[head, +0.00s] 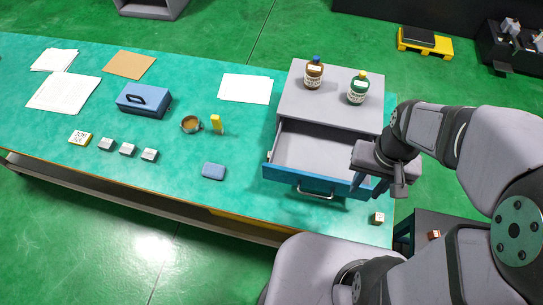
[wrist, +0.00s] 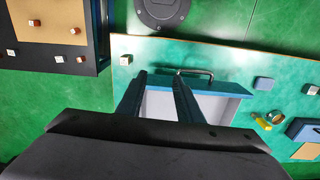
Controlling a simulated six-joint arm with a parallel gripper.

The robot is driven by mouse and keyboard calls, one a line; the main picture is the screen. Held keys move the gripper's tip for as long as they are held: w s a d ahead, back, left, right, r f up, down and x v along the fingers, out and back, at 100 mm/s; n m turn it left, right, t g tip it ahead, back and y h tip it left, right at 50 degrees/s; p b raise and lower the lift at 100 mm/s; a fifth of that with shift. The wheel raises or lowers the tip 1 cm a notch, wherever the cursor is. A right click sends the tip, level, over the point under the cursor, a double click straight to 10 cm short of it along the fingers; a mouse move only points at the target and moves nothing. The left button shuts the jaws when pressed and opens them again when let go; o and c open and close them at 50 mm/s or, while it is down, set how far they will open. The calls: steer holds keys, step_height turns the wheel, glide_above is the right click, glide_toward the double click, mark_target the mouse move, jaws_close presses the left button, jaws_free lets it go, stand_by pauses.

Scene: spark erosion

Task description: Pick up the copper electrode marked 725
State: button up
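Small copper-coloured blocks sit on a dark and wooden stand at the left of the wrist view, one near the top (wrist: 36,22), one to its right (wrist: 75,31) and one lower (wrist: 80,59). In the head view one copper block (head: 433,234) shows on the dark stand at the lower right. No number on them can be read, so I cannot tell which is 725. My gripper (head: 368,185) is over the front of the open drawer, away from the copper blocks. Its two fingers (wrist: 160,80) are apart with nothing between them.
The grey cabinet (head: 330,98) has its drawer (head: 310,150) pulled out, empty where visible, with two bottles on top. A pale block (head: 377,218) sits at the table corner. Several grey blocks, a blue box (head: 143,100) and a cup (head: 190,124) stand further left.

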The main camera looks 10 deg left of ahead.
steer(key=w+a+f+m+g+b, duration=0.1)
steer(key=w+a+f+m+b, duration=0.15)
steer(key=a, duration=0.45)
steer(key=w+a+f+m+b, duration=0.2)
steer(key=w+a+b, duration=0.2)
steer(key=a, duration=0.3)
steer(key=w+a+f+m+g+b, duration=0.1)
steer(key=w+a+f+m+b, duration=0.2)
steer(key=a, duration=0.4)
steer(key=s+a+f+m+h+b, duration=0.1)
steer(key=a+f+m+b, duration=0.2)
steer(key=a, duration=0.7)
steer(key=shift+w+d+f+m+t+h+b, duration=0.7)
steer(key=shift+w+f, duration=0.95)
steer(key=shift+f, duration=1.4)
steer(key=shift+w+d+f+m+t+h+b, duration=0.4)
steer(key=shift+w+f+m+b, duration=0.9)
steer(key=shift+f, duration=1.7)
steer(key=shift+w+d+f+m+t+h+b, duration=0.35)
steer(key=shift+w+d+f+m+h, duration=0.35)
steer(key=shift+w+f, duration=1.85)
steer(key=shift+s+f, duration=0.5)
steer(key=shift+s, duration=0.05)
jaws_close()
